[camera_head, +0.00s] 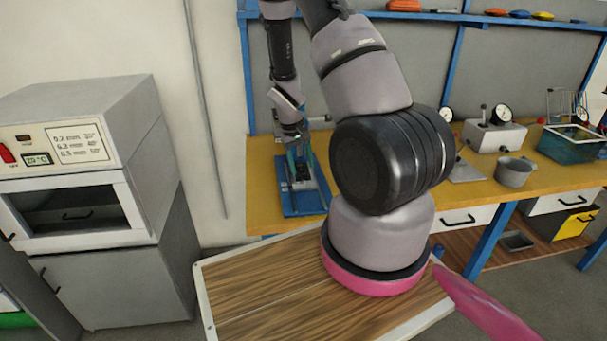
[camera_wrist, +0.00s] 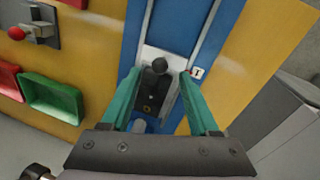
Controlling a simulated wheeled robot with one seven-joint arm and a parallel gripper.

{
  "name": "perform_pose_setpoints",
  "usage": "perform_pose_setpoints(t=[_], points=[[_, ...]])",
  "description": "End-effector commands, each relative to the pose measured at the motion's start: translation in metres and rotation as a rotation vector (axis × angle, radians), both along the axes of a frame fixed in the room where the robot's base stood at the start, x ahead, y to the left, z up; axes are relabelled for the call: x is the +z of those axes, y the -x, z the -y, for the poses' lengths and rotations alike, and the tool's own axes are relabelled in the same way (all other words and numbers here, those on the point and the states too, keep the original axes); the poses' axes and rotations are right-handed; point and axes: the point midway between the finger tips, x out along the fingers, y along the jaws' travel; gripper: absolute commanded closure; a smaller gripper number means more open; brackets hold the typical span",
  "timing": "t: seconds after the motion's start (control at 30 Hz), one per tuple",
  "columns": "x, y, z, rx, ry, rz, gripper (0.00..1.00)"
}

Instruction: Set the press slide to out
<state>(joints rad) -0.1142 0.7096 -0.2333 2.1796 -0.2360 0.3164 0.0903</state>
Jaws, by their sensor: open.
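The press (camera_head: 303,200) has a blue base and stands on the yellow workbench, partly hidden by my arm's end. A small white label (camera_wrist: 196,72) sits to the right of the plate. My gripper (camera_wrist: 160,74) is open, its two green fingers on either side of the slide and knob in the picture. I cannot tell whether they touch it. My gripper also shows above the press in the head view (camera_head: 297,152).
The yellow bench (camera_head: 262,175) holds a gauge unit (camera_head: 494,135), a pot (camera_head: 514,172) and a glass tank (camera_head: 572,145) to the right. A grey oven (camera_head: 75,170) stands left. The wrist view shows a red-knobbed device (camera_wrist: 38,28) and a green bin (camera_wrist: 52,97) left.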

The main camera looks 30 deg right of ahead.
Motion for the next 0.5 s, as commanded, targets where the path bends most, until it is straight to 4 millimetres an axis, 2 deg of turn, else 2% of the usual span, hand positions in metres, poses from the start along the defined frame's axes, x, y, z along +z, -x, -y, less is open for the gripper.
perform_pose_setpoints(t=[0.03,0.2,0.5], points=[[-0.010,0.001,0.002,-0.001,0.000,-0.003,0.39],[-0.030,0.001,0.006,0.001,0.000,-0.001,0.39],[-0.038,0.001,0.007,0.000,-0.001,0.001,0.39]])
